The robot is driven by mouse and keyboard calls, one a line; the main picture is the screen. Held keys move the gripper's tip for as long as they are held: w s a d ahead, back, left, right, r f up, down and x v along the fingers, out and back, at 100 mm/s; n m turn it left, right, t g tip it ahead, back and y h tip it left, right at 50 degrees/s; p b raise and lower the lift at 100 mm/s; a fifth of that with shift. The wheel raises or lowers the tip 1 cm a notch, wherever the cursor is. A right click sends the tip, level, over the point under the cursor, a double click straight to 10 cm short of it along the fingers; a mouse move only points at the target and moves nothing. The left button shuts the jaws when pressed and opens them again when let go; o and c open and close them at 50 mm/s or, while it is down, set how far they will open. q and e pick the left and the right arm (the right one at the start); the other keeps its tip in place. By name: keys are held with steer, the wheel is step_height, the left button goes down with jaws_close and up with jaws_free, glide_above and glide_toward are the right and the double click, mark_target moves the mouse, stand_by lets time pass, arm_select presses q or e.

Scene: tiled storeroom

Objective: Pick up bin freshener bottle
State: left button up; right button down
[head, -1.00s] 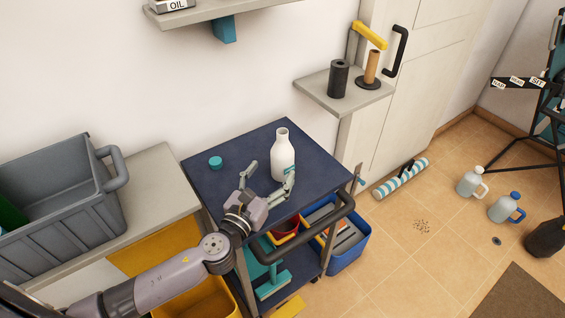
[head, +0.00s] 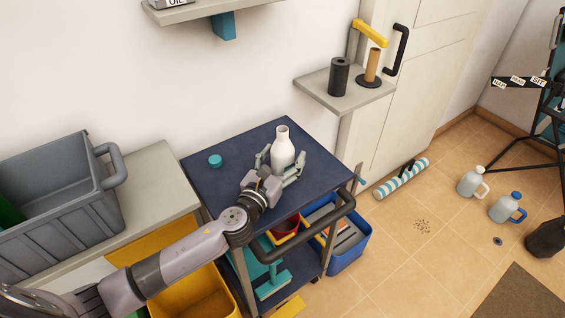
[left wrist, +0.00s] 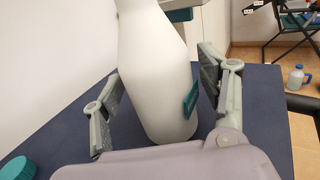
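The white bin freshener bottle (head: 282,147) stands upright on the dark blue top of the cart (head: 232,140). In the left wrist view the bottle (left wrist: 155,75) fills the middle, with a small teal label on its lower right side. My left gripper (head: 281,163) is open around the bottle, one finger on each side. In the left wrist view a gap shows between the left finger and the bottle, and a smaller one on the right. The gripper (left wrist: 165,95) hides part of the bottle's base. My right gripper is not in view.
A teal cap (head: 215,161) lies on the cart top, left of the bottle. A grey crate (head: 60,190) stands on the counter at left. The cart's dark handle (head: 300,240) runs along its front right. A wall shelf (head: 345,92) is behind, right.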

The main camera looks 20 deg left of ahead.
arm_select(q)
steer(key=c, duration=1.1)
steer(key=shift+r, duration=0.15)
